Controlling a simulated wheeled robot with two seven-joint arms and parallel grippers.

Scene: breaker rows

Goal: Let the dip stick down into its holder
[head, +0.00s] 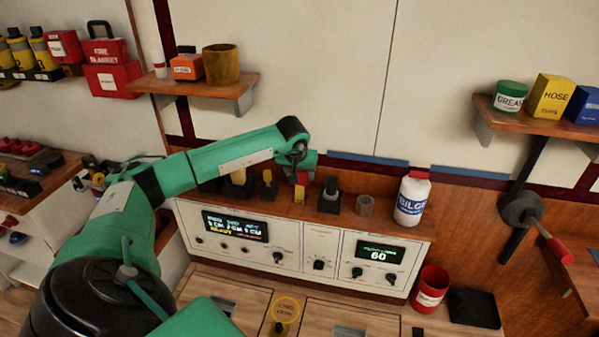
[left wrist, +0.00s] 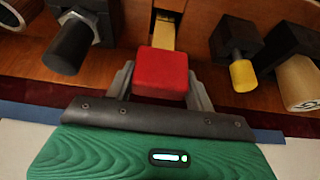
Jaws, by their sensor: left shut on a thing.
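The dip stick has a red block handle (head: 302,178) and a yellow strip (head: 299,195) below it. It stands over the shelf on top of the control panel. My left gripper (head: 299,168) is shut on the red handle from above. In the left wrist view, the red handle (left wrist: 162,72) sits between the two grey fingers (left wrist: 161,85), and the yellow strip (left wrist: 163,34) runs away from it toward the shelf. The strip's lower end and its holder are not clear, so I cannot tell how deep it sits. My right gripper is not in view.
Black holders with a yellow-topped tool (head: 267,186) and a pale handle (head: 238,178) stand left of it. A black holder with a dark bolt (head: 331,192), a grey cup (head: 364,205) and a bilge bottle (head: 411,201) stand right. A red can (head: 430,289) stands lower right.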

